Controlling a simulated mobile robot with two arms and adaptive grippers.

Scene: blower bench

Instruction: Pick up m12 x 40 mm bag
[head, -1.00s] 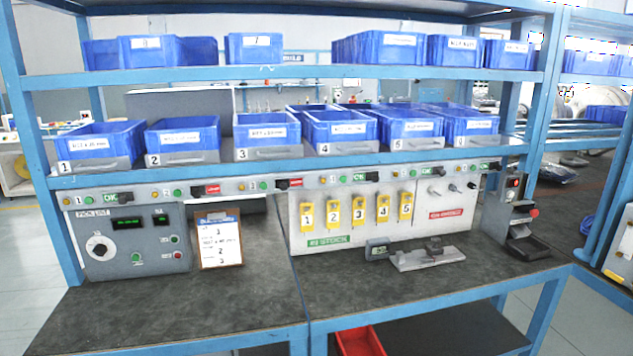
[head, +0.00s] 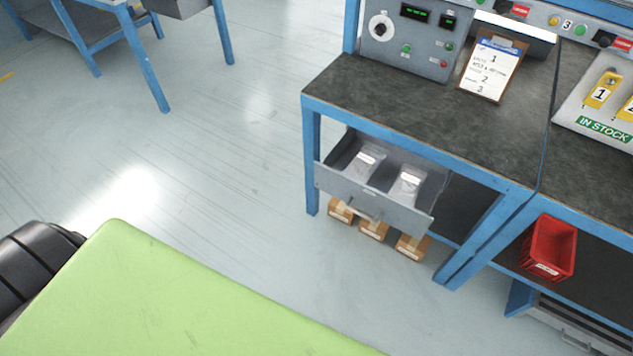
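In the head view, an open grey drawer (head: 343,189) sits under the left end of the bench. Two clear bags with white labels lie in it, a left bag (head: 364,163) and a right bag (head: 407,185). Their labels are too small to read, so I cannot tell which is the m12 x 40 mm bag. Neither of my grippers is in view.
The dark bench top (head: 400,105) is above the drawer, with a clipboard (head: 491,66) on it. Several cardboard boxes (head: 374,229) are below the drawer. A red bin (head: 549,247) stands on the lower shelf. A green surface (head: 180,295) fills the lower left. Floor (head: 240,180) left of the bench is clear.

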